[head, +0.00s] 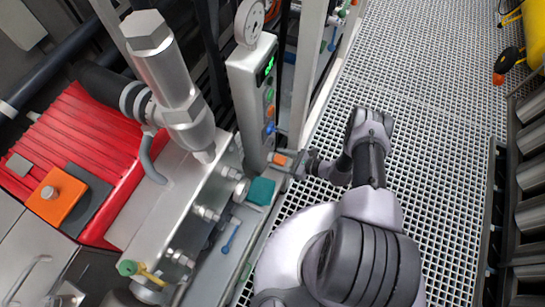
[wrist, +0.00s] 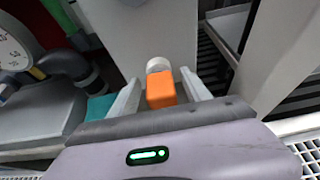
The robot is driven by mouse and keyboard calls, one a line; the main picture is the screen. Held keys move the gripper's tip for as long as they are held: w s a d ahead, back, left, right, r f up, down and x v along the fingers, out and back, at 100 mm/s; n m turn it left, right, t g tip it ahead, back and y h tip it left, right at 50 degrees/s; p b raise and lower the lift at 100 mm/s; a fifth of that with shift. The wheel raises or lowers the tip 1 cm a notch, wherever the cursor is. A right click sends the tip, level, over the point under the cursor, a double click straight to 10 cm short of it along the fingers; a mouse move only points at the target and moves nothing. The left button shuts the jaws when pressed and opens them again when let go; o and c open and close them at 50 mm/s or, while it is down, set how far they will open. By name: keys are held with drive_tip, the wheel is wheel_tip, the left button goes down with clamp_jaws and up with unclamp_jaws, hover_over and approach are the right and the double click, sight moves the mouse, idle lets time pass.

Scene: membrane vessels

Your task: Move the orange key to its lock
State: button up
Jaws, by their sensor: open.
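A small orange block (head: 280,159) sits at the foot of the grey panel post in the head view. In the wrist view, the orange block (wrist: 161,90) with a pale round knob (wrist: 158,65) lies between my two fingers. My gripper (wrist: 160,76) is open, with one finger on each side of the block; contact is not clear. My gripper (head: 294,166) also shows small in the head view, reaching left to the block. Another orange block (head: 56,196) with a metal knob lies on a dark pad on the red housing. I cannot tell which one is key or lock.
A teal block (head: 261,191) sits just beside the orange one, near metal pipe fittings. The grey post (head: 252,100) carries a gauge and coloured buttons. A large metal valve body (head: 170,80) stands to the left. Open grating floor (head: 430,130) lies to the right.

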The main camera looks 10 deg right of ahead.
clamp_jaws()
drive_tip(key=shift+s+d, duration=0.9)
drive_tip(key=shift+d, duration=0.3)
drive_tip(key=shift+s+d, duration=0.9)
drive_tip(key=shift+d, duration=0.3)
drive_tip(key=shift+r, duration=0.1)
wheel_tip(320, 180, up, 11)
drive_tip(key=shift+s+d+r, duration=0.2)
drive_tip(key=shift+s+d, duration=0.05)
drive_tip(key=shift+d, duration=0.15)
